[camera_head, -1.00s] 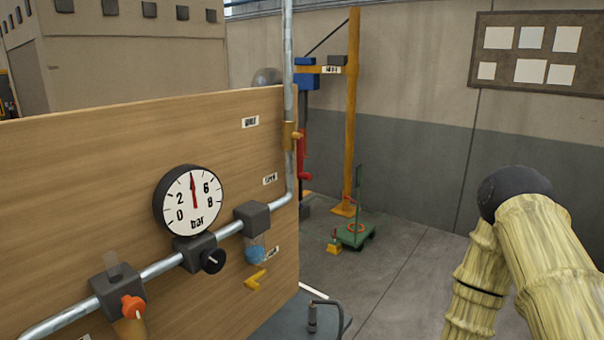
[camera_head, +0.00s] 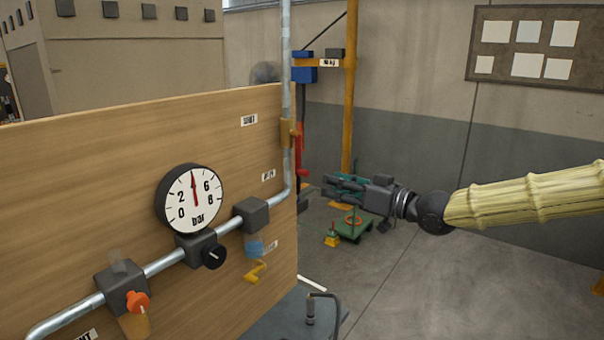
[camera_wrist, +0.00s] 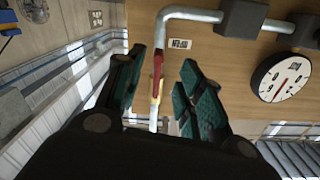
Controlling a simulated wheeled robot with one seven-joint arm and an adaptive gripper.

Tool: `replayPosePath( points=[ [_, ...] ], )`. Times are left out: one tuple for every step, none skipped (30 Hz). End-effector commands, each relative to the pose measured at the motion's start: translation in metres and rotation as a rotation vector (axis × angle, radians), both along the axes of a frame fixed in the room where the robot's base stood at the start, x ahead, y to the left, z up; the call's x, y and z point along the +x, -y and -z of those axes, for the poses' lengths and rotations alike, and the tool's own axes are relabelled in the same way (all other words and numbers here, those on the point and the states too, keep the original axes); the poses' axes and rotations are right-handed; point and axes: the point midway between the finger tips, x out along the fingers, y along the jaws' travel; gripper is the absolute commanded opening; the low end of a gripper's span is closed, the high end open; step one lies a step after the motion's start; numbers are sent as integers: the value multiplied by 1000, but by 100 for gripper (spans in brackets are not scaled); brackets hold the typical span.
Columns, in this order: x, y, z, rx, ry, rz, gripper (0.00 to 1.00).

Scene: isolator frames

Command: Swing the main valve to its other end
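The main valve appears to be the brass-yellow body (camera_head: 288,133) on the vertical pipe at the board's right edge. A red lever (camera_head: 302,152) shows beside the pipe below it, hanging roughly along the pipe. In the wrist view, the red lever (camera_wrist: 158,64) and yellow body (camera_wrist: 155,88) appear between my fingers, farther off. My gripper (camera_head: 330,188) is to the right of the pipe, lower than the valve body, pointing left. Its green-padded fingers (camera_wrist: 163,57) are spread in the wrist view, with nothing held. I see no contact with the lever.
The wooden board (camera_head: 120,140) carries a pressure gauge (camera_head: 190,199) reading about midscale, an orange knob (camera_head: 137,301), a black knob (camera_head: 213,256) and a yellow crank (camera_head: 256,271). A yellow post (camera_head: 349,110) and green cart (camera_head: 354,228) stand behind. Floor at right is clear.

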Motion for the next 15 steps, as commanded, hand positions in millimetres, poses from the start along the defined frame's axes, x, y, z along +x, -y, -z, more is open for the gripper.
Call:
replayPosePath(
  points=[
    [1, 1, -7, 1, 12, 0, 37],
    [2, 1, -9, 1, 16, -1, 37],
    [3, 0, -10, 0, 19, -1, 37],
    [4, -2, -11, 1, 19, -2, 37],
    [5, -3, -11, 0, 20, -2, 37],
    [7, -6, -10, -1, 19, -2, 37],
    [8, -8, -10, -1, 19, -2, 37],
    [10, -11, -11, -1, 19, -2, 37],
    [13, -15, -11, 0, 18, -2, 37],
    [15, -18, -11, 0, 18, -2, 37],
    [17, -21, -11, 0, 18, -2, 37],
    [20, -26, -11, 0, 17, -3, 37],
    [23, -29, -11, 0, 17, -3, 37],
    [25, -33, -11, 0, 17, -2, 37],
    [28, -37, -11, 0, 17, -3, 37]
  ],
)
